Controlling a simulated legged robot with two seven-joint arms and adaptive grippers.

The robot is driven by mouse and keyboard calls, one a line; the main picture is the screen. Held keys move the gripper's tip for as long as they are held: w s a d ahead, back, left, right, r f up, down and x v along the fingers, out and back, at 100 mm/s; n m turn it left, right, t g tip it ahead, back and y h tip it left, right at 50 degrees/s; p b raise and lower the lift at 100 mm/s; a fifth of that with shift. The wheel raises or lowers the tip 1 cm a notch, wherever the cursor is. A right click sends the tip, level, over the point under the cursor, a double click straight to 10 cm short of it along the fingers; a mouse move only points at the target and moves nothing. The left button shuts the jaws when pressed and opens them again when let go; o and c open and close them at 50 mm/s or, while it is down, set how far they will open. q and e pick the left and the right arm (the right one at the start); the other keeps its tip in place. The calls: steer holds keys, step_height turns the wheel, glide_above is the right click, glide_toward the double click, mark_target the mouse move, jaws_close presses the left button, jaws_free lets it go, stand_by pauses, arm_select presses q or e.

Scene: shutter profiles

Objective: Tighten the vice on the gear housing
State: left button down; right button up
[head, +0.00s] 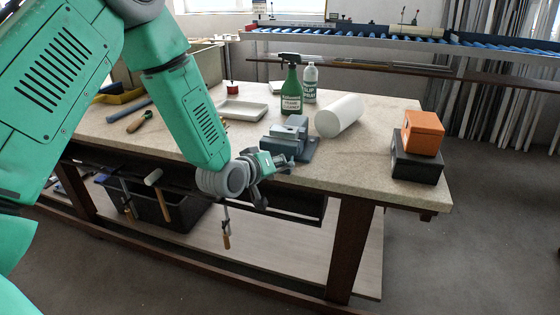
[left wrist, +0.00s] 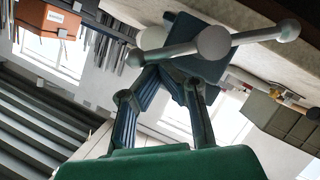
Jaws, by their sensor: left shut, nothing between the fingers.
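The blue-grey vice (head: 303,148) stands near the front edge of the workbench (head: 360,172). In the left wrist view its handle bar (left wrist: 258,35) has ball ends and crosses a round screw head (left wrist: 213,43). My left gripper (head: 285,161) is at the vice's front. In the left wrist view my left gripper (left wrist: 170,78) has its fingers close to the handle bar and is shut with nothing between the fingers. I cannot tell whether they touch the bar. I cannot make out the gear housing clearly in the vice. My right gripper is not in view.
An orange box (head: 423,133) sits on a dark box (head: 416,166) at right. The bench between vice and boxes is clear.

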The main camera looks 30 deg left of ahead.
arm_select(q)
steer(key=shift+w+a+f, duration=0.1)
steer(key=shift+m, duration=0.3)
steer(key=shift+d, duration=0.35)
steer(key=shift+f+m+y+p, duration=0.1)
steer(key=shift+m+y+p, duration=0.2)
steer(key=shift+p, duration=0.05)
steer(key=shift+w+d+f+m+g+y+p, duration=0.1)
steer(key=shift+d+f+m+g+y+p, duration=0.35)
steer(key=shift+m, duration=0.45)
steer(key=f, duration=0.1)
steer(key=d+f+m+y, duration=0.1)
steer(key=f+y, duration=0.1)
steer(key=shift+w+d+m+g+b, duration=0.15)
steer(key=shift+d+m+g+b, duration=0.15)
steer(key=shift+m+g, duration=0.1)
steer(key=shift+f, duration=0.15)
